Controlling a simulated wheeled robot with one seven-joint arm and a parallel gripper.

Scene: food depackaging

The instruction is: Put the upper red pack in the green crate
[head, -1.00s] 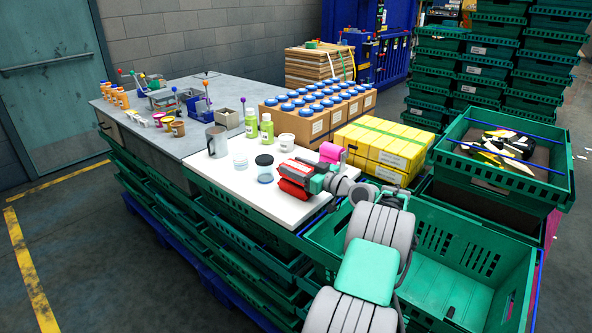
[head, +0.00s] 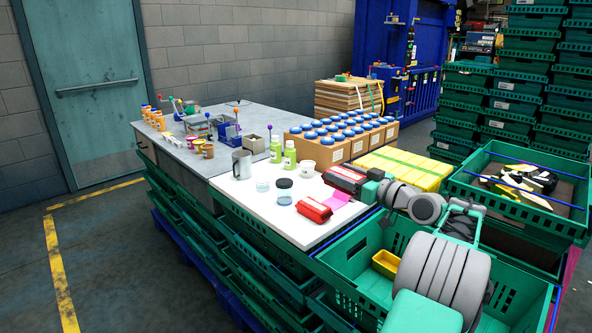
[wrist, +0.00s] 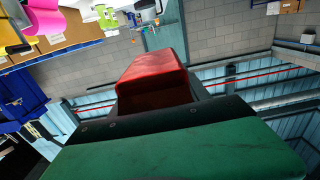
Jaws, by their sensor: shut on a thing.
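A red pack (head: 352,174) is held in my gripper (head: 344,182), above the right part of the white table top (head: 245,200). In the wrist view the held red pack (wrist: 152,72) sticks out beyond the dark finger of my gripper (wrist: 150,112), which hides its lower part. A second red pack (head: 314,210) lies on the white top, apart from the held one. The green crate (head: 350,272) stands at the front right, below my arm, which hides part of it. A yellow tub (head: 386,262) is inside the crate.
A pink item (head: 340,200) lies beside the second red pack. Jars, green bottles (head: 290,155) and a grey mug (head: 242,164) stand further left. Another filled crate (head: 520,192) stands at the right.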

